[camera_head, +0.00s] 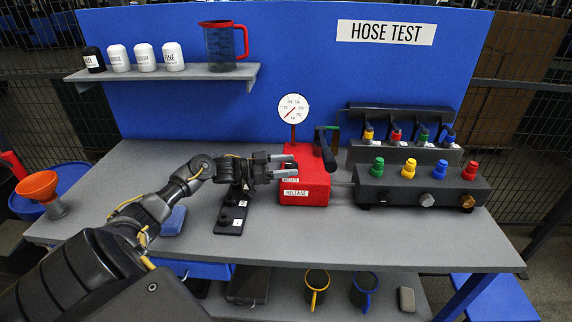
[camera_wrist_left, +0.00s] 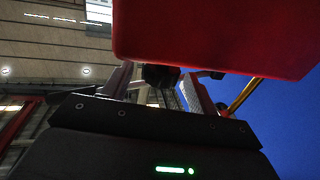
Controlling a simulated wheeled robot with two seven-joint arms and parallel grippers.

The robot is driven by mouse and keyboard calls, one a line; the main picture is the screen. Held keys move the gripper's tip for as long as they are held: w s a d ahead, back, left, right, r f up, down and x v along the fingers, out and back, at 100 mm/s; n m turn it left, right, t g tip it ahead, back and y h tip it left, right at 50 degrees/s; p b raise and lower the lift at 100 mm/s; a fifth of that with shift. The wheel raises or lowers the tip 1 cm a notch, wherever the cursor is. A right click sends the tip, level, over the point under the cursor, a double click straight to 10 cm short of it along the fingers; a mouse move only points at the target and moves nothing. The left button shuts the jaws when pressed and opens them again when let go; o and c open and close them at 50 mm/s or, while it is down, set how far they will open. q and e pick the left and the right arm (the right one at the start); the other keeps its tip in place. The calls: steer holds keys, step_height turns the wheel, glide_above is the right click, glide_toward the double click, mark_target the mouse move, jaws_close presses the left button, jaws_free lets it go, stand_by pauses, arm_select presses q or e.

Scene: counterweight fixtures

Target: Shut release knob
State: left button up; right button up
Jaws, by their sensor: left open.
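The red pump box (camera_head: 305,188) with its RELEASE label stands mid-table, and its red body (camera_wrist_left: 215,35) fills the top of the left wrist view. A black round knob (camera_wrist_left: 160,76) shows at the box's edge there, between my left fingers; I take it for the release knob. In the head view the gripper hides it. My left gripper (camera_head: 283,166) is at the box's left side, fingers pointing right. It is open, its fingers (camera_wrist_left: 158,88) either side of the knob; I cannot tell whether they touch it. My right gripper is out of view.
A round gauge (camera_head: 294,107) and a black lever (camera_head: 325,148) rise from the box. A dark labelled strip (camera_head: 232,215) lies below my gripper. A manifold with coloured knobs (camera_head: 422,188) stands right.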

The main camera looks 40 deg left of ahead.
arm_select(q)
steer(key=shift+r, duration=0.45)
steer(key=s+d+r+b, duration=0.2)
steer(key=s+d+r, duration=0.6)
steer(key=s+r, duration=0.3)
steer(key=shift+d+r+b, duration=0.3)
steer(key=shift+d+r, duration=0.05)
steer(key=shift+r, duration=0.05)
steer(key=shift+w, duration=0.1)
